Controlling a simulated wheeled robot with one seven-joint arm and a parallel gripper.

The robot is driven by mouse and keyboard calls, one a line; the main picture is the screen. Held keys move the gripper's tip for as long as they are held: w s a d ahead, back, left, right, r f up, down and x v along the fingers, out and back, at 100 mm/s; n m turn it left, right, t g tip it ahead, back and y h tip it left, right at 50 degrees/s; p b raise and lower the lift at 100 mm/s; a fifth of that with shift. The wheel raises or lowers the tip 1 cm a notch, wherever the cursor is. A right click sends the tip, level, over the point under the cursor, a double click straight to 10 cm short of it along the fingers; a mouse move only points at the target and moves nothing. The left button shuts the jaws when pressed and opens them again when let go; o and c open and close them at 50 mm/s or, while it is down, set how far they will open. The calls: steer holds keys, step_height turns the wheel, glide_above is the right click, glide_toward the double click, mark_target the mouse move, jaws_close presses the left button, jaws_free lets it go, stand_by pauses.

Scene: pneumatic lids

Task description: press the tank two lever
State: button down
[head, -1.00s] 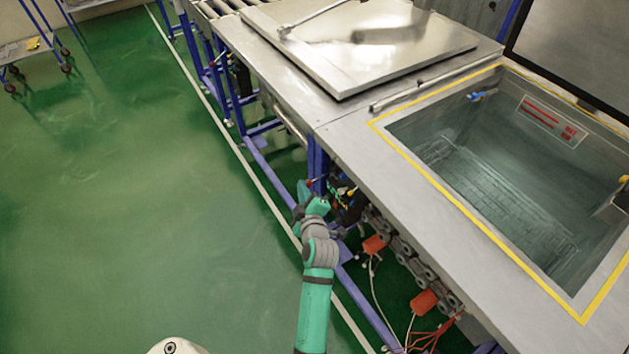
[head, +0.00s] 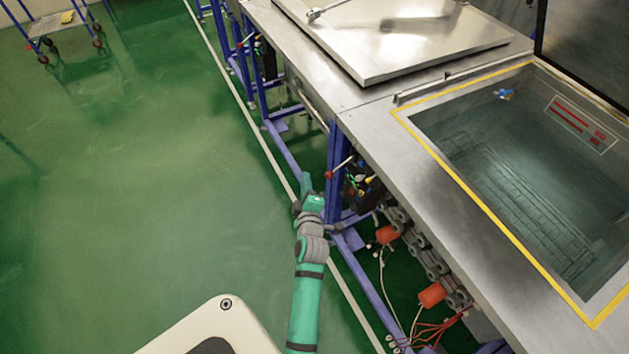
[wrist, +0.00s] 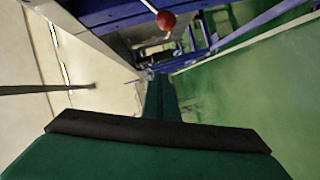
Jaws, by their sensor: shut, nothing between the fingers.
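A lever with a red ball knob (head: 328,174) sticks out from the valve block under the front edge of the bench. In the wrist view the red ball (wrist: 166,20) is at the top, on a thin pale rod. My gripper (head: 306,182) is shut and empty, just left of the ball in the head view, with a gap between them. In the wrist view my gripper (wrist: 157,85) points away below the ball. A second red-knobbed lever (head: 240,45) is farther back along the bench. No label shows which tank each lever serves.
An open water tank (head: 440,172) with a yellow border is at the right. A closed metal lid (head: 375,60) lies behind it. Blue frame legs (head: 333,165) and orange parts (head: 387,235) are under the bench.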

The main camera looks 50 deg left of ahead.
steer(key=f+v, duration=0.1)
steer(key=v, duration=0.8)
steer(key=shift+s+d, duration=0.15)
steer(key=shift+d, duration=0.25)
steer(key=s+d+f+m+t+h, duration=0.1)
steer(key=s+d+m+t+h, duration=0.15)
steer(key=d+m, duration=0.6)
steer(key=s+d+f+m+t+h, duration=0.15)
steer(key=d+m+h, duration=0.25)
steer(key=d, duration=1)
steer(key=s+d+r+m+t+h, duration=0.1)
steer(key=s+d+r+m+h, duration=0.2)
steer(key=s+d+m, duration=0.3)
steer(key=s+d+r+m+t+h, duration=0.1)
steer(key=s+d+r+m+h, duration=0.2)
steer(key=d, duration=0.8)
steer(key=s+r+m, duration=0.2)
steer(key=s+m, duration=0.1)
steer(key=s, duration=0.1)
steer(key=shift+s+d+h, duration=0.25)
steer(key=shift+s+h, duration=0.05)
steer(key=shift+h, duration=0.05)
steer(key=shift+r, duration=0.1)
